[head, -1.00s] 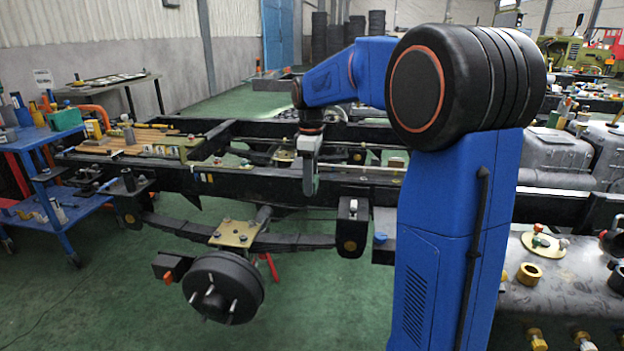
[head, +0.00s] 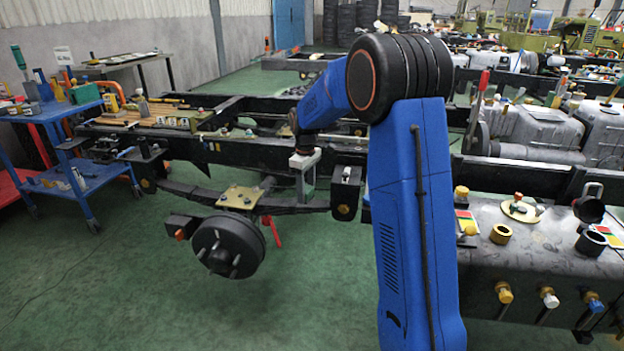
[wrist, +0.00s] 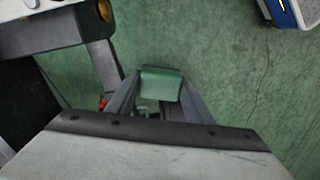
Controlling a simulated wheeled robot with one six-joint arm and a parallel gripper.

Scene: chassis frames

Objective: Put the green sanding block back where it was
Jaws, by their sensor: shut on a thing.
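My gripper (head: 306,190) hangs pointing down in front of the dark chassis rail, left of a bracket with a bolt in the head view. In the wrist view, my gripper (wrist: 159,86) has its two grey fingers on either side of the green sanding block (wrist: 161,84). The block is held at the fingertips, with open green floor beyond it. In the head view the block is too small to tell clearly from the fingers.
A blue tool cart (head: 62,120) with bottles and tools stands at the left. The black chassis rail (head: 240,157) runs across the middle, with a wheel hub (head: 228,245) below. A grey tank (head: 520,245) with caps is at the right. The floor at front left is clear.

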